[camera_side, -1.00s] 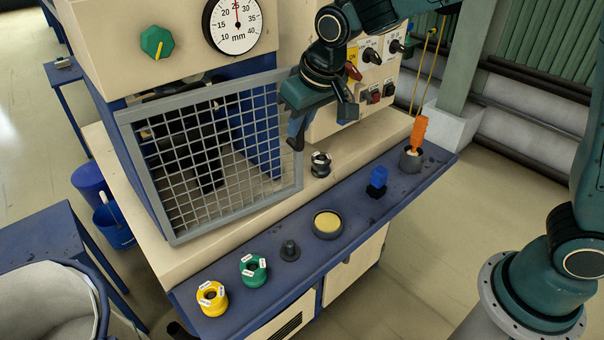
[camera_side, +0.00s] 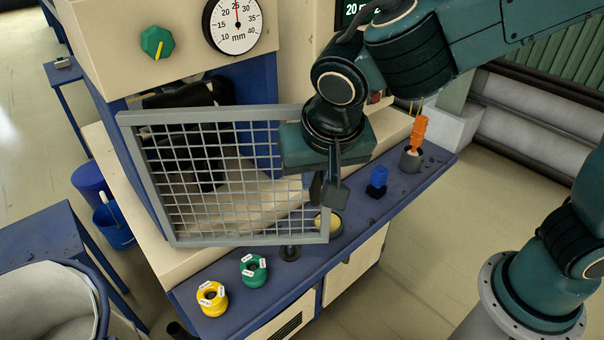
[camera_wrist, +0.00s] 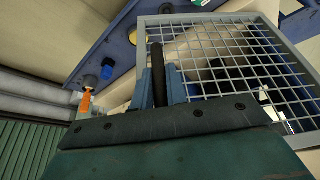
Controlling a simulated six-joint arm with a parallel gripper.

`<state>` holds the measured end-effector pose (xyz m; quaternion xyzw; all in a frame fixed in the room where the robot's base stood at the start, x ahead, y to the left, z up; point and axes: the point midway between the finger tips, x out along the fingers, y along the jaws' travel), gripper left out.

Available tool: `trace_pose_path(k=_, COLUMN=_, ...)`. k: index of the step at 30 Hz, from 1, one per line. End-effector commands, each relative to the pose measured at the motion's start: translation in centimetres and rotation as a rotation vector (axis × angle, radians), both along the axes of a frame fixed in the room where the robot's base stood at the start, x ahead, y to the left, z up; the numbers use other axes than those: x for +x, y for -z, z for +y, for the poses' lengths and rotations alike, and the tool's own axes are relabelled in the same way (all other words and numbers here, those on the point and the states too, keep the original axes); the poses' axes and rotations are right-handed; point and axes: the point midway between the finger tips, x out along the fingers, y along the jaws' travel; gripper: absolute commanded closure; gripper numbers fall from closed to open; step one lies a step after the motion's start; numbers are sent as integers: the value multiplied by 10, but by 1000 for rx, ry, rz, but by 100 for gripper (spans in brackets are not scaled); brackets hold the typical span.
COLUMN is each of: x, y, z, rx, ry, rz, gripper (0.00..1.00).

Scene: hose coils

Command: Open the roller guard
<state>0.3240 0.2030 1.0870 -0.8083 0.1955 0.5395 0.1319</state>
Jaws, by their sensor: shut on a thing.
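The roller guard (camera_side: 222,243) is a grey-framed wire mesh panel, swung part way out from the machine on its left edge. It also shows in the wrist view (camera_wrist: 281,52). My gripper (camera_side: 326,190) is at the guard's free right edge. In the wrist view my gripper (camera_wrist: 160,82) has its two blue fingers shut on a dark upright bar, which looks like the guard's handle (camera_wrist: 157,62). In the side view the gripper body hides most of that handle.
The guard's lower corner overhangs the ledge near the peg and dish.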

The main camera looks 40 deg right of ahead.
Motion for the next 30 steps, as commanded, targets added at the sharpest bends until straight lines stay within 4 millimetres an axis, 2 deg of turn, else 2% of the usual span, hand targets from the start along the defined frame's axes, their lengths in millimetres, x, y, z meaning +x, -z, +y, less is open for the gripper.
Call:
trace_pose_path(k=6, x=-22, y=-1, z=27, rx=2, ry=113, rz=-1, gripper=100)
trace_pose_path(k=15, x=-38, y=-1, z=52, rx=3, ry=221, rz=-1, gripper=100)
trace_pose_path(k=30, x=-42, y=-2, z=59, rx=3, ry=250, rz=0, gripper=100)
